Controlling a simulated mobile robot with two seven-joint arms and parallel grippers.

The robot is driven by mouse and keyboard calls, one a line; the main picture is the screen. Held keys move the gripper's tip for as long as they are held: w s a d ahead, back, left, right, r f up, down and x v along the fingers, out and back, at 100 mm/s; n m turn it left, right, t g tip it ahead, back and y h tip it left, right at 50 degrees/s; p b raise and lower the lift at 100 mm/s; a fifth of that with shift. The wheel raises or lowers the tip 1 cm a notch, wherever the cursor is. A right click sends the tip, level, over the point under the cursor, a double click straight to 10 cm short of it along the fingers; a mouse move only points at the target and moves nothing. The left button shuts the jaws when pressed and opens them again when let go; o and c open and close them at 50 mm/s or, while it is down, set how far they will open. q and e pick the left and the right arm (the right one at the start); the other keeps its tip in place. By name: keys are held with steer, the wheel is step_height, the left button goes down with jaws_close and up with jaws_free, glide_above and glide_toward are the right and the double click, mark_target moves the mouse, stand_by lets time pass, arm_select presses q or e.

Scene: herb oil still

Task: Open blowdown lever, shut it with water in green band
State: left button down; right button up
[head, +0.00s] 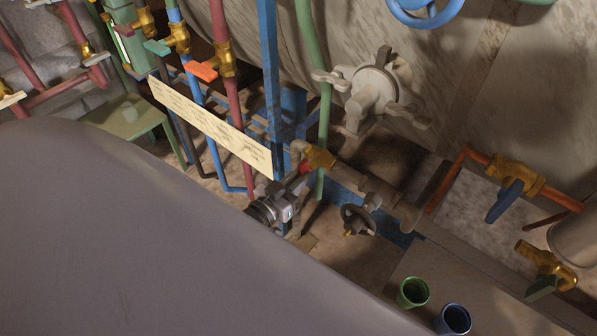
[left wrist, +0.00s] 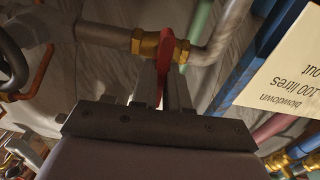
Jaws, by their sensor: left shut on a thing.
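A red lever (head: 305,169) sits on a brass valve (head: 320,157) in the pipe at the foot of the tank. My left gripper (head: 294,195) is shut on this lever. In the left wrist view, the red lever (left wrist: 166,58) stands between the fingers of my left gripper (left wrist: 171,88). There the lever appears roughly crosswise to the pipe, beside the brass valve (left wrist: 147,42). A cream card (left wrist: 285,65) nearby reads "blowdown" and "100 litres out". My right gripper is not in view.
A dark handwheel (head: 357,220) is right of the lever. Blue-handled (head: 505,200) and green-handled (head: 541,287) valves are at the right. Green (head: 412,292) and blue (head: 454,319) cups stand at the lower right. The long cream card (head: 210,125) hangs before several coloured pipes.

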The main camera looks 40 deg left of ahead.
arm_select(q)
steer(key=shift+m, duration=0.5)
steer(key=c, duration=1.1)
jaws_free()
steer(key=shift+s, duration=0.1)
steer(key=shift+s+a+p, duration=0.15)
steer(key=shift+s+p, duration=0.2)
steer(key=shift+s, duration=1.4)
steer(key=shift+s+a+p, duration=0.1)
steer(key=shift+s+p, duration=0.2)
steer(key=shift+s, duration=1.45)
steer(key=shift+d, duration=0.1)
